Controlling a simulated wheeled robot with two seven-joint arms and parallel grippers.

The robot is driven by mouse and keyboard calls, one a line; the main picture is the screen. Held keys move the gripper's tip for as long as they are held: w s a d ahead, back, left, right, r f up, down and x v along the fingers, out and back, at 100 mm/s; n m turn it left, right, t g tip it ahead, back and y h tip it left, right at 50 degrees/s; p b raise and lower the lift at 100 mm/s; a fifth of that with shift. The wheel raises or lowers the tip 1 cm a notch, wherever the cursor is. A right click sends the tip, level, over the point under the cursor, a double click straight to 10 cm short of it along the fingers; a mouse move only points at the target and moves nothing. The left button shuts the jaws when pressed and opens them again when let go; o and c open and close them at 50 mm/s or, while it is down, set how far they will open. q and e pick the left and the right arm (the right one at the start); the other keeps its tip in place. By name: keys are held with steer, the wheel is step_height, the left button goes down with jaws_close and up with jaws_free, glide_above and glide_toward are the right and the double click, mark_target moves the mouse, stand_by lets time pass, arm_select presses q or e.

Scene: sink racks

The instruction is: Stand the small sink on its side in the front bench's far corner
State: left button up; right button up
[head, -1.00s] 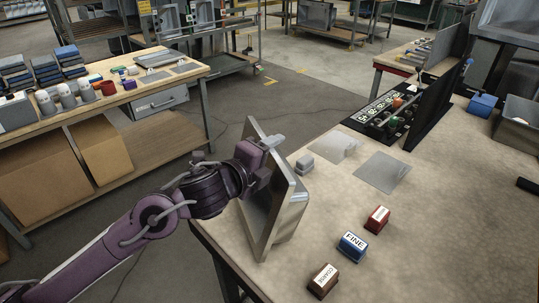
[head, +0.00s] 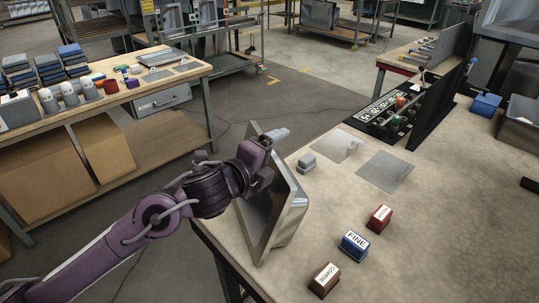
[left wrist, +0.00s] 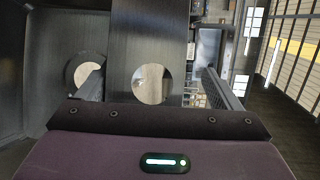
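The small sink (head: 258,208) is a grey metal basin. It stands on its side at the left edge of the front bench (head: 460,225), rim facing left and leaning a little. My left gripper (head: 272,155) is at the upper part of its rim, with its fingers spread apart. In the left wrist view, the finger pads (left wrist: 155,88) show wide apart, with a grey panel with a round hole, seemingly part of the sink (left wrist: 122,40), between them. Any contact is hard to tell. My right gripper is not in view.
A small grey block (head: 307,162) and two flat grey plates (head: 386,171) lie right of the sink. Red (head: 379,218), blue FINE (head: 353,245) and brown COARSE (head: 324,279) blocks line the near side. A black rack (head: 400,118) stands farther back. The bench's right middle is clear.

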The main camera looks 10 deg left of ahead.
arm_select(q)
steer(key=v, duration=0.8)
steer(key=shift+a+r, duration=0.2)
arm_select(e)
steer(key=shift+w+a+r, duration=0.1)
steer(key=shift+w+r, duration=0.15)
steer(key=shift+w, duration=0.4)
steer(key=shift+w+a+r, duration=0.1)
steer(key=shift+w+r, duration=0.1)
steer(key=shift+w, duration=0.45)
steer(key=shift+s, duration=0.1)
